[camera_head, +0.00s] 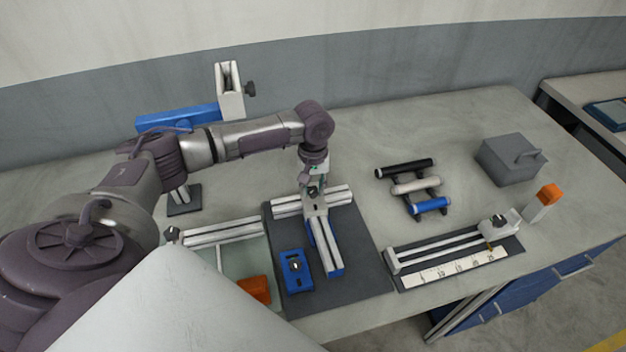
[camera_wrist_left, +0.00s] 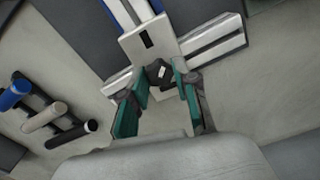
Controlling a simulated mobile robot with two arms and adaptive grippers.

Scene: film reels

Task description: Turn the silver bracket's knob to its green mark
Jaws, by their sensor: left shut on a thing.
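The silver bracket (camera_head: 318,206) sits on a T-shaped rail assembly on the dark mat, where a silver rail meets a blue-sided one. In the left wrist view the bracket (camera_wrist_left: 150,42) shows as a pale plate with a dark slot. Its small black knob (camera_wrist_left: 158,72) sticks out between my fingertips. My left gripper (camera_head: 314,184) reaches down over the bracket from behind. In the wrist view its green-padded fingers (camera_wrist_left: 160,88) are shut on the knob, one on each side. No green mark on the bracket can be made out. My right gripper is not in view.
A blue block with a knob (camera_head: 296,270) lies on the mat (camera_head: 355,270), with an orange block (camera_head: 254,289) left of it. Right are a rack of rods (camera_head: 415,185), a ruler slide (camera_head: 455,265), a grey box (camera_head: 510,158) and an orange-topped post (camera_head: 541,205).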

